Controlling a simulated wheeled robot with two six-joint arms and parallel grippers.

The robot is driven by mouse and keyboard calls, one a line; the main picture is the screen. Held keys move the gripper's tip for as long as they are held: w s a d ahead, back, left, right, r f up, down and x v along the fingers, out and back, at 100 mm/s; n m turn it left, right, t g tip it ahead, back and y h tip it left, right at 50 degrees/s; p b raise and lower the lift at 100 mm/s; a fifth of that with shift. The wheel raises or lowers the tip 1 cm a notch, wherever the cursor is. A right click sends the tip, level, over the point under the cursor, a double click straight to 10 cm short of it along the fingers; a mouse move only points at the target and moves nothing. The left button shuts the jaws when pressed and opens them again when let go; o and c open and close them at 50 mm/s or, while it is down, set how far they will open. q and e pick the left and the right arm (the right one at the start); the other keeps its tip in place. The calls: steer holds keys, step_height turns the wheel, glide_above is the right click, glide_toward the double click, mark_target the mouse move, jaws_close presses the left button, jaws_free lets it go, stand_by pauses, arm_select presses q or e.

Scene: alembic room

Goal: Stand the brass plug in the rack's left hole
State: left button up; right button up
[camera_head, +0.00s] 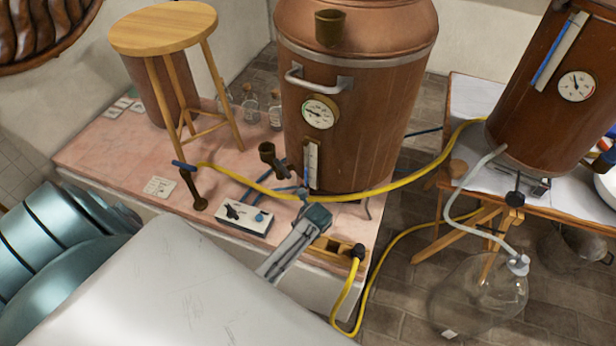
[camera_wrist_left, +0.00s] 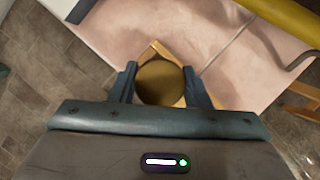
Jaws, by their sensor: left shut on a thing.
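My left gripper (camera_head: 316,216) reaches in over the front edge of the pink bench, close above the small wooden rack (camera_head: 344,252). In the left wrist view, its two fingers (camera_wrist_left: 160,84) are shut on the brass plug (camera_wrist_left: 160,80), seen end-on as a round brass face. The rack's wood (camera_wrist_left: 154,49) shows behind and around the plug there. The plug hides most of the rack in that view, so I cannot tell how it lines up with the left hole. In the head view I cannot make out the plug. My right gripper is not in view.
A yellow hose (camera_head: 400,186) crosses behind the gripper and also runs down by the rack's right end. A white switch box (camera_head: 244,218) lies left of the gripper. A large copper vessel (camera_head: 355,100) stands behind, and a wooden stool (camera_head: 163,28) at back left.

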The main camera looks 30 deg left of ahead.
arm_select(q)
steer(key=shift+f, duration=0.35)
stand_by(0.4)
steer(key=shift+f, duration=0.35)
stand_by(0.6)
steer(key=shift+f, duration=0.35)
stand_by(0.6)
steer(key=shift+f, duration=0.3)
stand_by(0.4)
stand_by(0.5)
steer(key=shift+f, duration=0.2)
stand_by(0.4)
steer(key=shift+f, duration=0.2)
stand_by(0.7)
steer(key=o, duration=1.1)
